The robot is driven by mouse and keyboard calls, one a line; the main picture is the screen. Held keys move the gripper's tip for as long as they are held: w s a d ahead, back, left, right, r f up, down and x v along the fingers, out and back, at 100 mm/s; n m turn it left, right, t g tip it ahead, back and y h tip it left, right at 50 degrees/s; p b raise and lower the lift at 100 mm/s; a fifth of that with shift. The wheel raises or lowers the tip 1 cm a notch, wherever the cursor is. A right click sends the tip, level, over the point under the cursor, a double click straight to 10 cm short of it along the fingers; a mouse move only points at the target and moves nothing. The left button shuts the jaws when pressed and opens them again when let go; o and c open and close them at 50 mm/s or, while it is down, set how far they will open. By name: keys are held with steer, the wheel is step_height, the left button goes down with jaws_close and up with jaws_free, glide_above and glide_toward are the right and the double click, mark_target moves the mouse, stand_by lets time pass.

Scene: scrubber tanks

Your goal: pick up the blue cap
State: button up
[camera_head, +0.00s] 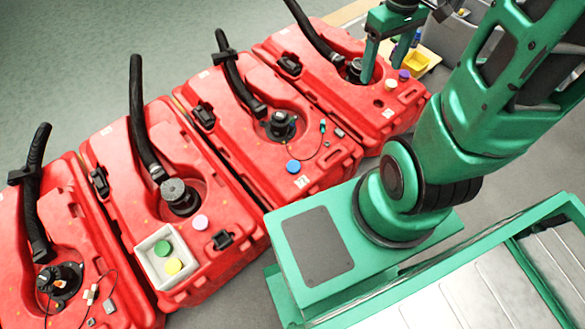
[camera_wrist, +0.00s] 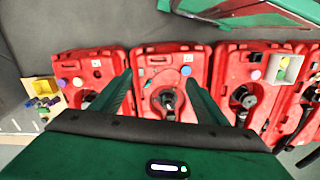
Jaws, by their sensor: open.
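The blue cap (camera_head: 293,166) lies on the near end of the third red tank from the left (camera_head: 262,120) in the head view, beside a small white label. In the wrist view the blue cap (camera_wrist: 186,71) sits near the top edge of the middle tank, close to the right fingertip in the picture. My gripper (camera_head: 385,73) is open and empty, pointing down over the rightmost tank in the head view, up and to the right of the cap. In the wrist view its two fingers (camera_wrist: 159,78) are spread wide with nothing between them.
Black hoses rise from the tanks. A white tray (camera_head: 139,255) with green and yellow caps stands on the second tank, near a pink cap (camera_head: 200,222). White (camera_head: 390,84) and purple (camera_head: 404,74) caps lie on the rightmost tank. A yellow bin (camera_head: 417,62) is beyond.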

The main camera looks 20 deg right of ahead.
steer(key=w+a+f+n, duration=0.2)
steer(key=w+f+n, duration=0.4)
steer(key=w+f, duration=0.3)
steer(key=n+y, duration=0.3)
steer(key=n, duration=0.9)
glide_toward(294, 165)
steer(key=shift+x, duration=4.15)
steer(key=shift+s, duration=0.1)
steer(key=c, duration=1.3)
